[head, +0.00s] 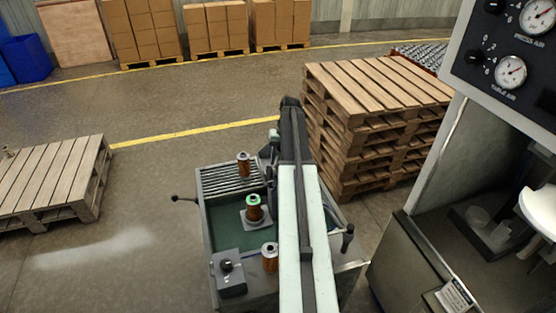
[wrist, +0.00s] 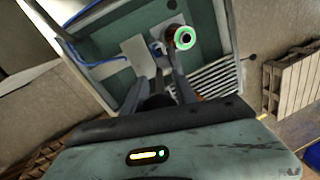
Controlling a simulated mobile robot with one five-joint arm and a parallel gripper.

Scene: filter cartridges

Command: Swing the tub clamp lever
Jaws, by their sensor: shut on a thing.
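The grey tub (head: 206,240) with a green inside stands below my arm in the head view. My gripper (wrist: 158,58) reaches down into it in the wrist view, its fingers close together around a small blue part (wrist: 155,47) that seems to be the tub clamp lever. The part is mostly hidden by the fingers. Right beside the fingertips stands a cartridge with a green ring (wrist: 184,38); it also shows upright on a grey block in the head view (head: 254,209). My arm hides the gripper and the lever in the head view.
Two more brown cartridges stand at the tub's slatted rack (head: 243,164) and near its front (head: 270,257). Black-knobbed handles stick out at left (head: 175,198) and right (head: 347,238). Stacked pallets (head: 370,120) stand close right of my arm.

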